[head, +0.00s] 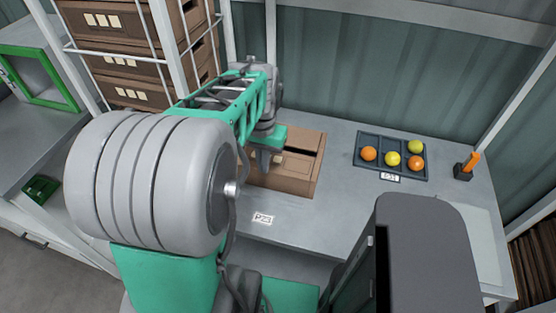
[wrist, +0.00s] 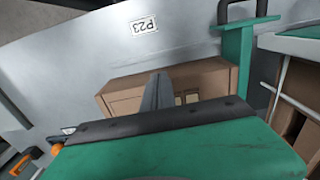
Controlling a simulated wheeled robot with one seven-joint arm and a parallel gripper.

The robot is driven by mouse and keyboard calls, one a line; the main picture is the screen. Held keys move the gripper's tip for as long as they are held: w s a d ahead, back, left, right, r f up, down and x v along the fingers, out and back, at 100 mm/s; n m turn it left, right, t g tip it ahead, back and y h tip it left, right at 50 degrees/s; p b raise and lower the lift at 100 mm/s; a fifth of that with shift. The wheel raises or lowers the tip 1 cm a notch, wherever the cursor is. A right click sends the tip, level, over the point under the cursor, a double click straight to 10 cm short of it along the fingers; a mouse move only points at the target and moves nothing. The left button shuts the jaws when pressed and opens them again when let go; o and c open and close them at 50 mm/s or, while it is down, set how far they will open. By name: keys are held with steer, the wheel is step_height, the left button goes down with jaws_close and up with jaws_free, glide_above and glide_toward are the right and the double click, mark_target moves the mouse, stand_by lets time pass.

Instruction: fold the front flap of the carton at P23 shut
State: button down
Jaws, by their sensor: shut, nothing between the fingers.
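The brown carton (head: 300,172) stands on the grey bench behind the P23 label (head: 263,218). A dark narrow opening shows along the right part of its top. My gripper (head: 264,167) is shut and empty, pointing down over the carton's left part and hiding some of it. In the wrist view my gripper's closed fingers (wrist: 156,93) stand in front of the carton (wrist: 122,85), with pale label patches beside them. The P23 label (wrist: 143,24) lies apart from the carton. I cannot tell the front flap's exact angle or whether my fingers touch it.
An orange-handled tool stands in a dark holder (head: 463,172) farther right. A rack of brown crates (head: 120,60) rises at the left. The bench between carton and tray is clear.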

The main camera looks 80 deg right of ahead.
mark_target(272, 157)
steer(key=shift+s+d+r+p, duration=0.1)
steer(key=shift+d+r+p, duration=0.2)
steer(key=shift+d, duration=0.25)
steer(key=shift+s+d+r+p, duration=0.1)
steer(key=shift+d+r+p, duration=0.15)
steer(key=shift+d, duration=0.3)
steer(key=shift+d+f, duration=0.2)
steer(key=shift+d, duration=0.65)
steer(key=shift+s+d+f, duration=0.1)
steer(key=shift+d+f, duration=0.35)
steer(key=shift+d, duration=0.3)
steer(key=shift+d+f+b, duration=0.55)
steer(key=shift+d+f, duration=0.3)
steer(key=shift+f, duration=0.25)
